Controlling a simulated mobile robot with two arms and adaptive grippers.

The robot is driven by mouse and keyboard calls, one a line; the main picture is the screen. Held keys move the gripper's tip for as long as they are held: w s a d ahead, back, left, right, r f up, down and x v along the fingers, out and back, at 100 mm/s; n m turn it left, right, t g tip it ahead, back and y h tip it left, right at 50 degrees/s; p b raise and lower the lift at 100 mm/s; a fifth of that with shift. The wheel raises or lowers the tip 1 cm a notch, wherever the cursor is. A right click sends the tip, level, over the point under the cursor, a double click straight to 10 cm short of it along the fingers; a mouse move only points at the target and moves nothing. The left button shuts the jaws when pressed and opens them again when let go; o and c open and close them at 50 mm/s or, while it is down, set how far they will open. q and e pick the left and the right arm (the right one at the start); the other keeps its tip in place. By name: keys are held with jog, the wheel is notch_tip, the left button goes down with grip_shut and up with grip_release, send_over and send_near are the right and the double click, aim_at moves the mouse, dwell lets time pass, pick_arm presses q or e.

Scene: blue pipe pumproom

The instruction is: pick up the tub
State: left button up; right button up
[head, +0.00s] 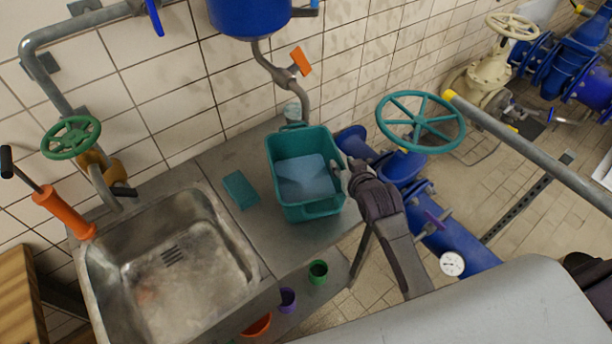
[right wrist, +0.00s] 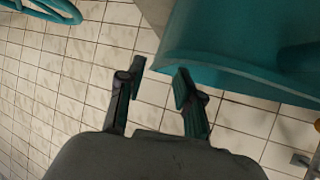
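The teal tub (head: 312,211) stands upright on the metal counter right of the sink, with a pale blue surface inside. My right gripper (head: 343,173) is at the tub's right side, close to its rim. In the right wrist view the tub (right wrist: 235,50) fills the upper right, and my right gripper (right wrist: 160,82) has its two fingers apart with tiles showing between them. The right finger is near or against the tub's edge; I cannot tell if they touch. My left gripper is not in view.
A sink (head: 180,262) and a teal sponge-like block (head: 240,189) lie left of the tub. A teal handwheel (head: 420,122) and blue pipes (head: 455,240) stand close on the right. Small cups (head: 317,271) sit below the counter's front.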

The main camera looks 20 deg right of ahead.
aim_at(340, 161)
jog(key=x, duration=0.4)
jog(key=shift+f+p, duration=0.15)
jog(key=shift+p, duration=0.25)
jog(key=shift+s, duration=0.1)
grip_shut()
jog(key=shift+r, duration=0.2)
